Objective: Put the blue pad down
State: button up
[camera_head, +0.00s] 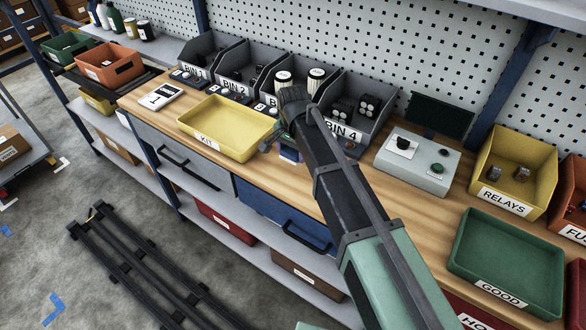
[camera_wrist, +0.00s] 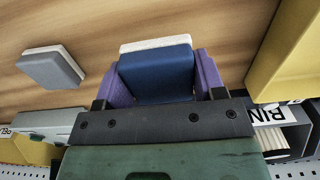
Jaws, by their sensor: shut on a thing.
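The blue pad (camera_wrist: 157,72) has a pale layer along its far edge and sits between the purple fingers of my gripper (camera_wrist: 156,78) in the wrist view. My gripper is shut on it. In the head view my arm hides most of the gripper, and a bit of the blue pad (camera_head: 289,154) shows just below it. The pad is over the wooden bench top (camera_head: 365,182), right of the yellow kit tray (camera_head: 205,143). I cannot tell whether it touches the wood.
A grey pad (camera_wrist: 52,69) lies on the bench beside the held pad. Bin 4 (camera_head: 377,128) and other bins stand behind. A grey box with buttons (camera_head: 415,172) and a green GOOD tray (camera_head: 472,245) are to the right. Bare wood lies between.

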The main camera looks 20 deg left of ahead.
aim_at(293, 166)
notch_tip(293, 166, down, 4)
jog(key=b, duration=0.4)
jog(key=shift+f, duration=0.25)
jog(key=shift+r, duration=0.3)
jog(key=shift+f, duration=0.25)
jog(key=o, duration=0.9)
jog(key=shift+r, duration=0.1)
notch_tip(293, 166, up, 13)
jog(key=p, duration=1.2)
jog(key=shift+p, duration=0.4)
jog(key=shift+f, duration=0.35)
